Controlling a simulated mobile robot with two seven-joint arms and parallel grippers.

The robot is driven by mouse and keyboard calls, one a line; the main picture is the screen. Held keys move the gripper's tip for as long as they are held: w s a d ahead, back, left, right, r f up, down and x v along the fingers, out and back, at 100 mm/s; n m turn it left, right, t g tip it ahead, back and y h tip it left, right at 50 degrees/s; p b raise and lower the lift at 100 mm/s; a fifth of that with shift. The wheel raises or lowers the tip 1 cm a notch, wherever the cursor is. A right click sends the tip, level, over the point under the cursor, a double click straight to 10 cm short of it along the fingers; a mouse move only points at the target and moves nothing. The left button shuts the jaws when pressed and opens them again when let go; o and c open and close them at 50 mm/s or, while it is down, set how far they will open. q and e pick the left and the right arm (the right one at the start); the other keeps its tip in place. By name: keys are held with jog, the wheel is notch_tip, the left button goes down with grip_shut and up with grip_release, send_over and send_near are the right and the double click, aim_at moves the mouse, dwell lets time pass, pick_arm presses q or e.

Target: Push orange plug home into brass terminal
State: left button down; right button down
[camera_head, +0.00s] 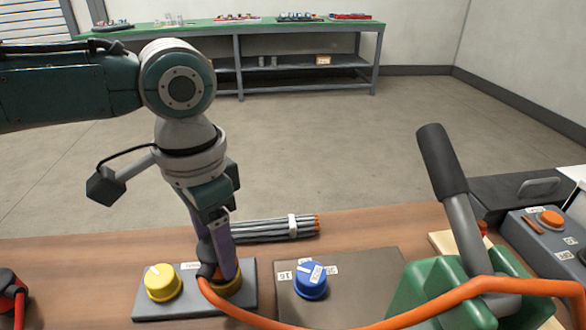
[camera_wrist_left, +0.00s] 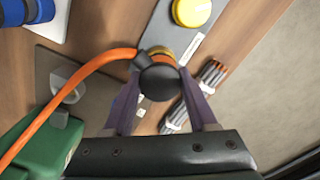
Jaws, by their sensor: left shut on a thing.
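My left gripper (camera_head: 218,268) points down and is shut on the orange plug (camera_head: 208,271), which has a dark body and an orange cable. The plug is at the brass terminal (camera_head: 233,286) on a grey plate. In the left wrist view, the plug's round black back (camera_wrist_left: 160,84) sits between the purple fingers, with an orange collar beyond it. The brass terminal (camera_wrist_left: 158,51) shows just past the collar. The plug hides most of the terminal, so I cannot tell how deep it sits. My right gripper is not in view.
A yellow knob (camera_head: 162,283) shares the grey plate (camera_head: 195,272). A blue knob (camera_head: 311,280) stands to the right. A grey rod bundle (camera_head: 265,229) lies behind. The orange cable (camera_head: 400,318) runs right across a green housing (camera_head: 410,290) beside a black-handled lever (camera_head: 442,160).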

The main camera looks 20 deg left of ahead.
pick_arm(q)
jog(key=shift+f, duration=0.55)
jog(key=shift+c, duration=0.6)
grip_release()
jog(key=shift+r, duration=0.1)
notch_tip(320, 180, up, 10)
jog(key=shift+f+p, duration=0.1)
jog(key=shift+p, duration=0.8)
jog(key=shift+d, duration=0.1)
